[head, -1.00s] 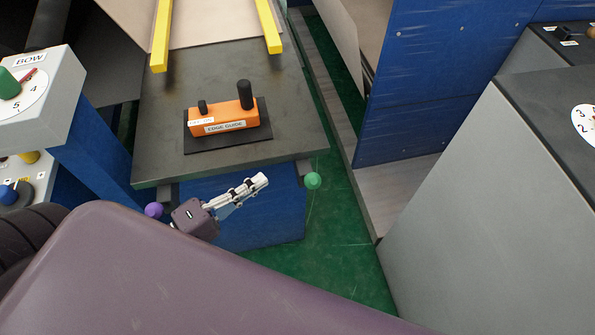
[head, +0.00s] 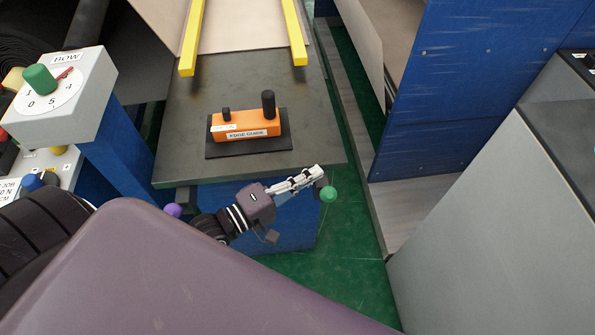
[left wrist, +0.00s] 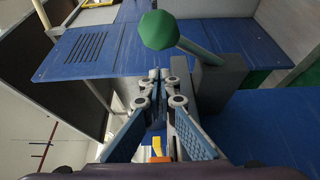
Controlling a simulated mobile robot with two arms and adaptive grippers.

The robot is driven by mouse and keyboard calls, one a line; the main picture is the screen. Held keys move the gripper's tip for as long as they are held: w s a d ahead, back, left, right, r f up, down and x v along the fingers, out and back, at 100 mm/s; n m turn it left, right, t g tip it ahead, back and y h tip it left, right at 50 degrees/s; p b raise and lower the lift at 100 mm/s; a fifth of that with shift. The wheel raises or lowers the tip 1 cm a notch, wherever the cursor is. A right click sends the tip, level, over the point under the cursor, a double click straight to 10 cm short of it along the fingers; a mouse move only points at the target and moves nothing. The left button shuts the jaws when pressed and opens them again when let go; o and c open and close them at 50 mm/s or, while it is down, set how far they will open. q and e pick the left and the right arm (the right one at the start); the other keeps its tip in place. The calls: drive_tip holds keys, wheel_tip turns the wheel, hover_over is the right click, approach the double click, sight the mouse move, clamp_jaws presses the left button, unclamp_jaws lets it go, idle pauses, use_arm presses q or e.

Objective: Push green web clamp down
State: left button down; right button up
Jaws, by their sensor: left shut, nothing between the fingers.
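The green web clamp's ball knob (head: 328,194) is at the right front corner of the dark table, on a short lever. In the left wrist view the green knob (left wrist: 158,30) stands above and beyond my fingers, on a grey lever that slants from a dark block (left wrist: 218,80). My left gripper (head: 318,171) is shut and empty. Its fingertips are close to the knob, just to its upper left in the head view; I cannot tell whether they touch. In the left wrist view the closed fingertips (left wrist: 160,76) lie below the knob. My right gripper is not in view.
An orange edge guide (head: 246,126) sits on the dark table (head: 190,100), with yellow rails behind. A purple knob (head: 173,210) is at the table's left corner. A grey cabinet (head: 480,220) stands right; green floor (head: 345,270) lies between.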

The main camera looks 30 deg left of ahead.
sight(325, 193)
use_arm(q)
drive_tip(key=shift+s+d+p, duration=0.3)
drive_tip(key=shift+s+d, duration=0.6)
drive_tip(key=shift+s, duration=0.3)
